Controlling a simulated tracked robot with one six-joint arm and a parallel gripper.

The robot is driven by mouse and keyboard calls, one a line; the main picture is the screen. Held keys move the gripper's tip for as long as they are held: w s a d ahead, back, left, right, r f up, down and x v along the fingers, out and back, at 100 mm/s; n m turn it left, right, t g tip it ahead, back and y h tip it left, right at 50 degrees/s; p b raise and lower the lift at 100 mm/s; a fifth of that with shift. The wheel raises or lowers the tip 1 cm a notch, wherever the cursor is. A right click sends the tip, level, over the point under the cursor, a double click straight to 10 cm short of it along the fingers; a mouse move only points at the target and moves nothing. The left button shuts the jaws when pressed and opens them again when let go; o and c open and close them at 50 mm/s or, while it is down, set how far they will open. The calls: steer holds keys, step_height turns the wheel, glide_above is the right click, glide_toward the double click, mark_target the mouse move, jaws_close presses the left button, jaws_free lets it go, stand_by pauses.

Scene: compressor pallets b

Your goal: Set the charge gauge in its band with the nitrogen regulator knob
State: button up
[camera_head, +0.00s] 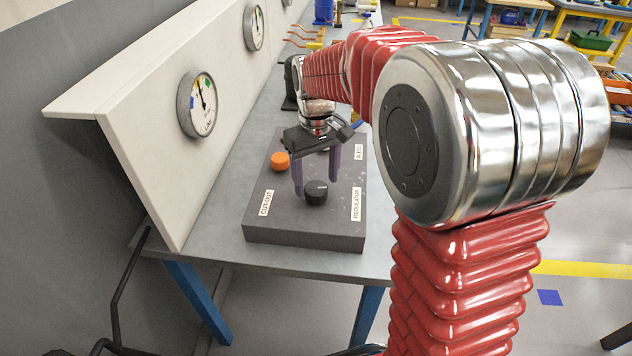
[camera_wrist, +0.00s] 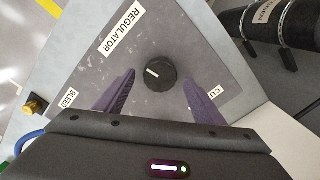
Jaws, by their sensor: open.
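The black regulator knob (camera_head: 316,192) sits on the top of a grey box (camera_head: 300,238), near its front edge. In the wrist view the knob (camera_wrist: 160,73) shows a white pointer line and lies beyond my fingertips, between their lines. My gripper (camera_head: 316,188) is open, with its purple fingers pointing down around the knob's place. In the wrist view my gripper (camera_wrist: 160,88) has a finger on each side, apart from the knob. The nearer round gauge (camera_head: 203,105) on the slanted white panel has a dark needle near the top and a green patch; its band is too small to read.
An orange knob (camera_head: 280,161) stands on the box behind the black one. Labels read REGULATOR (camera_wrist: 122,32), BLEED and CUT-OUT. A second gauge (camera_head: 254,27) is farther along the panel (camera_head: 140,110). A dark cylinder (camera_wrist: 268,20) lies beside the box.

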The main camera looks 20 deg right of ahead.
mark_target(317, 187)
step_height(317, 187, up, 12)
stand_by(0.5)
steer(key=shift+d, duration=0.15)
stand_by(2.0)
